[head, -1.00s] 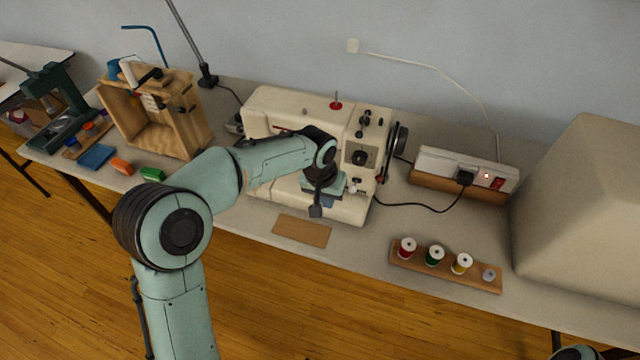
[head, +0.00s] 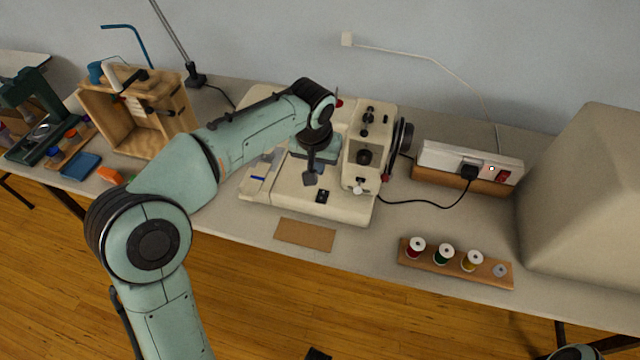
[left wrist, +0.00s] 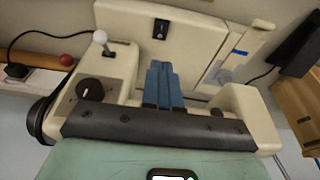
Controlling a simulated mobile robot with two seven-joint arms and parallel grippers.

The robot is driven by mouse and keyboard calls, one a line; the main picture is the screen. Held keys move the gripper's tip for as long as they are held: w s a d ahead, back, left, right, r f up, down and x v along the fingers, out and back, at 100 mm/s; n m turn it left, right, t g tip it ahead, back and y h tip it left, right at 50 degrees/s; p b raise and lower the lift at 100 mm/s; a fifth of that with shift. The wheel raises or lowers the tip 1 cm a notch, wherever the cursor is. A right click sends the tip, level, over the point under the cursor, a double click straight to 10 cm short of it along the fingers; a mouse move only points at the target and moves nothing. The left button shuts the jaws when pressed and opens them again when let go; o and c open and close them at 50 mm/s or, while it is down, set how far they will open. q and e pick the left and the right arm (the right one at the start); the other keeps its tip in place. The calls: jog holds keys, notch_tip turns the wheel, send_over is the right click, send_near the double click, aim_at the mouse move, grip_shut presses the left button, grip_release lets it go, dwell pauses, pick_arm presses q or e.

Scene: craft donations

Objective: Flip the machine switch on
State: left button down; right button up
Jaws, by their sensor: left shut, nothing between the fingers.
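The cream sewing machine (head: 284,192) stands on the table. A small black switch (head: 322,196) is set in the top of its base near the front edge; it also shows in the left wrist view (left wrist: 160,27). I cannot tell which way the rocker is tipped. My left gripper (head: 310,179) is over the base, behind and slightly left of the switch, apart from it. In the left wrist view its blue fingers (left wrist: 163,70) are together and empty, with the switch beyond their tips. My right gripper is not in view.
A power strip (head: 470,160) with a black plug and a small light stands behind, right of the machine. A rack of thread spools (head: 455,267) is in front of it. A brown card (head: 305,235) lies before the machine. A large beige cover (head: 582,195) blocks the right.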

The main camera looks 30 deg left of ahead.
aim_at(321, 200)
pick_arm(q)
jog(key=x, duration=0.4)
jog(key=s+b+x, duration=0.1)
jog(key=x, duration=0.8)
jog(key=shift+s+d+f, duration=0.15)
jog(key=shift+s+f, duration=0.05)
jog(key=shift+f, duration=0.25)
jog(key=shift+b, duration=0.3)
jog(key=shift+s+f+b, duration=0.1)
jog(key=shift+f+b, duration=0.35)
jog(key=shift+b, duration=0.05)
jog(key=shift+s+r, duration=0.1)
jog(key=shift+r, duration=0.05)
jog(key=shift+w+r+p, duration=0.35)
jog(key=shift+w+p, duration=0.45)
